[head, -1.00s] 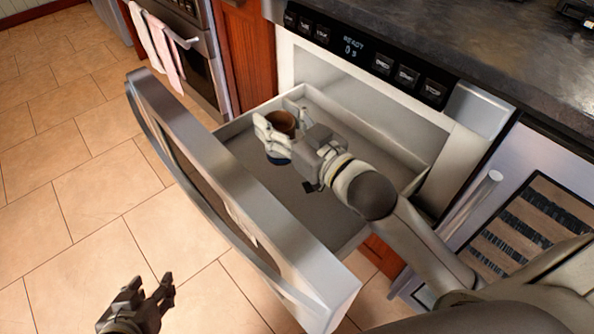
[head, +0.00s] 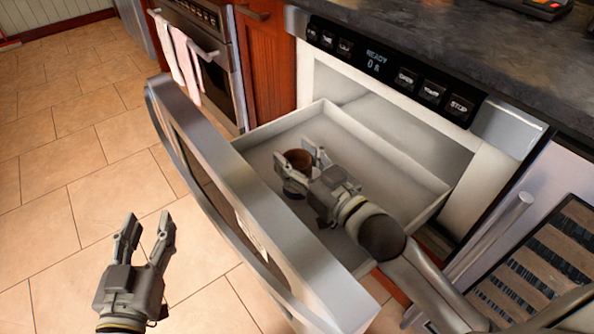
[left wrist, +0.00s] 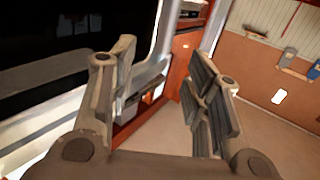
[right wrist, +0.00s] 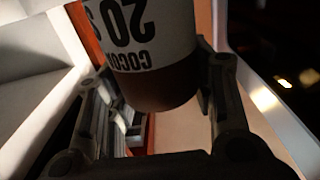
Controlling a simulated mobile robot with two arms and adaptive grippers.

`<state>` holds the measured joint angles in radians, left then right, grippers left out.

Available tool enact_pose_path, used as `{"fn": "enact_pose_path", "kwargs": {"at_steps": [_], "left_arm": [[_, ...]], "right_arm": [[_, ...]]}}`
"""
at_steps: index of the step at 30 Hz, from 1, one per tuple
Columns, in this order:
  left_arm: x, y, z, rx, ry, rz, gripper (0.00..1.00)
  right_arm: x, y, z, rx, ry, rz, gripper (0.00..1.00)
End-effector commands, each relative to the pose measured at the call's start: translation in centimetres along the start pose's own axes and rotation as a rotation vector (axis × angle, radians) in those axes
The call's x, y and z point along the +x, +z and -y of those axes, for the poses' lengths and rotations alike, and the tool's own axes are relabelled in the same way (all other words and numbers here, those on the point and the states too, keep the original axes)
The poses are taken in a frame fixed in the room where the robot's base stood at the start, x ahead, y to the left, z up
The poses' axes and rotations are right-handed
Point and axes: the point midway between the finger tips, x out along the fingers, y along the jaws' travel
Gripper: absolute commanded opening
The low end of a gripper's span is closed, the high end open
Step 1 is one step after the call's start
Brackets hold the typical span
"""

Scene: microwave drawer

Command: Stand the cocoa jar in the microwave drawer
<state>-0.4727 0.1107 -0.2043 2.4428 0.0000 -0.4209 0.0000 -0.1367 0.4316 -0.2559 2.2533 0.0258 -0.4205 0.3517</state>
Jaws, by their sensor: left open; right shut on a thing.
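The cocoa jar (head: 298,160) has a brown top and a pale label. It looks upright inside the open microwave drawer (head: 257,153). My right gripper (head: 300,172) is shut around its sides. The right wrist view shows the jar's label with "COCOA" and "20" (right wrist: 150,40) upside down between the fingers. My left gripper (head: 148,235) is open and empty, outside the drawer front, over the floor.
The drawer's thick steel front (head: 255,225) stands between my two grippers. The drawer floor around the jar is bare. The control panel (head: 390,70) and dark countertop (head: 430,30) are above. An oven with hanging towels (head: 185,62) is at the back left. The tiled floor is clear.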

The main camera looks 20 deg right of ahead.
Motion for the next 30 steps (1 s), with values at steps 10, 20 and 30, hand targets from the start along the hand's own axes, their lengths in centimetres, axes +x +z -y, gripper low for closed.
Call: {"fn": "enact_pose_path", "kwargs": {"at_steps": [10, 20, 30], "left_arm": [[-0.3, -5.2, -0.7, -0.007, 0.016, -0.295, 0.45], [-0.5, -6.2, -0.8, -0.008, 0.019, -0.343, 0.45], [-0.6, -6.3, -0.8, -0.008, 0.019, -0.354, 0.45]], "right_arm": [[0.0, 2.8, 0.0, 0.000, 0.000, -0.001, 0.06], [0.0, 3.1, 0.0, 0.000, 0.000, -0.001, 0.06], [0.0, 3.5, 0.0, 0.000, 0.000, 0.002, 0.66]]}}
